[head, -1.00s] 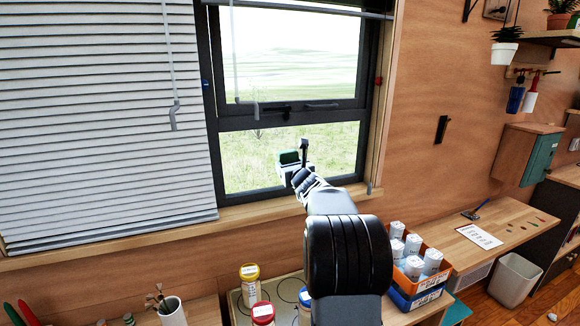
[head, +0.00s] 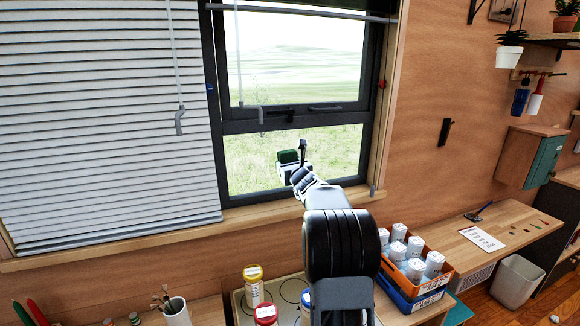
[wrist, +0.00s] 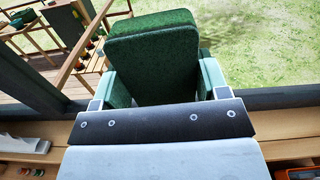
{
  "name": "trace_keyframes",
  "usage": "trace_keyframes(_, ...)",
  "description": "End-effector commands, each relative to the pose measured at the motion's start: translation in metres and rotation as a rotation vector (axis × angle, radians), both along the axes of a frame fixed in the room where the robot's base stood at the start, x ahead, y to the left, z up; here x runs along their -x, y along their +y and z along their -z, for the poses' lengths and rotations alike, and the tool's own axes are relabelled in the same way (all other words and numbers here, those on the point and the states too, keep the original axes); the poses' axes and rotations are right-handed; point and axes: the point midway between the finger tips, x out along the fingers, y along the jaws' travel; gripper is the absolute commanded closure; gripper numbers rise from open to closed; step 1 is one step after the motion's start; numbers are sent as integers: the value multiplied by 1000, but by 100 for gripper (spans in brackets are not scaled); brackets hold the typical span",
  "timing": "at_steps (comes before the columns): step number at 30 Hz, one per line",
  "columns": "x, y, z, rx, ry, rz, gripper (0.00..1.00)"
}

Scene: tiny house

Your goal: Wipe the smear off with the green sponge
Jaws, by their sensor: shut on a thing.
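The green sponge (head: 288,156) is held up in front of the lower window pane (head: 335,150). In the wrist view the sponge (wrist: 152,50) is a thick dark green block gripped between the two fingers, its upper part standing clear of them. My gripper (head: 290,166) is shut on it; the gripper also shows in the wrist view (wrist: 158,88). I cannot tell whether the sponge touches the glass. I cannot make out a smear on the pane; the sponge and my arm cover part of it.
A white blind (head: 100,120) hangs left of the window. The wooden sill (head: 262,212) runs below. An orange crate (head: 440,275) of white containers stands at lower right, beside lidded jars (head: 253,285) and a brush cup (head: 175,312). A dark handle (head: 445,131) is on the right wall.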

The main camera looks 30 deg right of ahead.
Motion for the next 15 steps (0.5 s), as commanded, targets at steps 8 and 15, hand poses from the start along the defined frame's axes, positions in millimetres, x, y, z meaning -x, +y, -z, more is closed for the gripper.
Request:
trace_keyframes(8, -2, 0, 0, 0, 0, 0, 51)
trace_keyframes(15, -6, -2, 0, 0, 0, 0, 51)
